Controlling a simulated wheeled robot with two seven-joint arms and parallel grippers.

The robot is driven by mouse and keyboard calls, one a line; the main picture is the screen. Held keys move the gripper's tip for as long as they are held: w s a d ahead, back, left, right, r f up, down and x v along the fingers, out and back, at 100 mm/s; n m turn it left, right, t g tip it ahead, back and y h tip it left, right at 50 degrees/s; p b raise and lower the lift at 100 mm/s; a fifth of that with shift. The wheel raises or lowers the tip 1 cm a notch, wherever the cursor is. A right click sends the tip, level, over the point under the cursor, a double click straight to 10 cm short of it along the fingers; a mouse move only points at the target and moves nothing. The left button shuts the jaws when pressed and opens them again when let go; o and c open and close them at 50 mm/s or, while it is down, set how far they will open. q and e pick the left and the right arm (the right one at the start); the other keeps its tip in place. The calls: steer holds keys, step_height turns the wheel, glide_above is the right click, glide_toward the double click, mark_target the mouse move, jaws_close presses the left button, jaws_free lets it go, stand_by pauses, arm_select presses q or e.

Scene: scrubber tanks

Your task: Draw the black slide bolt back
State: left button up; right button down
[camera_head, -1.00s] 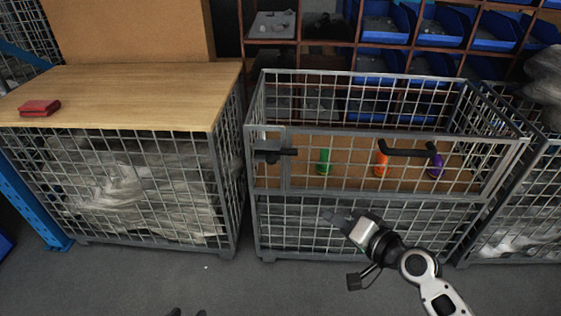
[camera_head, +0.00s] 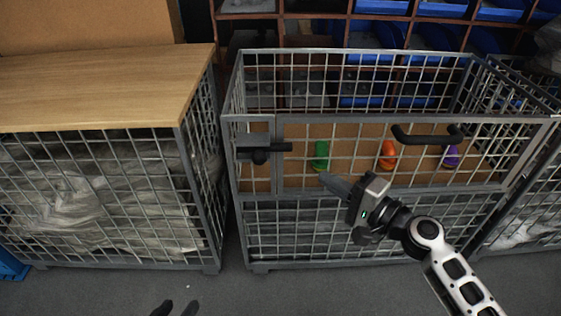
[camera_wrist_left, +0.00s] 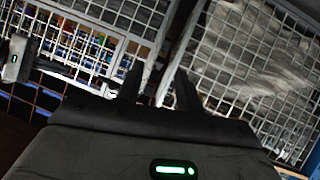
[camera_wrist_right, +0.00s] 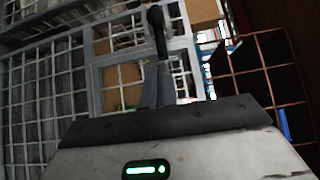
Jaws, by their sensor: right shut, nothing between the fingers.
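The black slide bolt (camera_head: 268,152) sits at the upper left of the wire cage's drop gate (camera_head: 300,128), its rod lying level across the gate's left edge. My right gripper (camera_head: 324,180) is shut and empty, in front of the gate, below and right of the bolt. In the right wrist view a black bar with a round end, apparently the bolt (camera_wrist_right: 157,30), shows beyond the shut fingertips (camera_wrist_right: 156,68); contact does not show. My left gripper (camera_head: 175,308) shows only dark fingertips at the bottom edge; in the left wrist view its fingers (camera_wrist_left: 158,85) stand apart, empty.
A black handle (camera_head: 427,136) is on the gate's right. Green (camera_head: 320,155), orange (camera_head: 388,154) and purple (camera_head: 451,156) objects show behind the mesh. A wood-topped cage (camera_head: 95,85) stands left, across a narrow gap. Floor in front is clear.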

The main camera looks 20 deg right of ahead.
steer(key=p, duration=0.1)
glide_toward(278, 149)
steer(key=x, duration=0.4)
steer(key=shift+w+a, duration=0.1)
arm_select(q)
steer(key=shift+w+a+f+g+p, duration=0.1)
steer(key=shift+a+f+g+p, duration=0.3)
steer(key=shift+f, duration=0.15)
arm_select(e)
steer(key=a, duration=0.3)
steer(key=shift+w+a+f, duration=0.15)
steer(key=shift+w+a, duration=0.05)
steer(key=shift+w, duration=0.15)
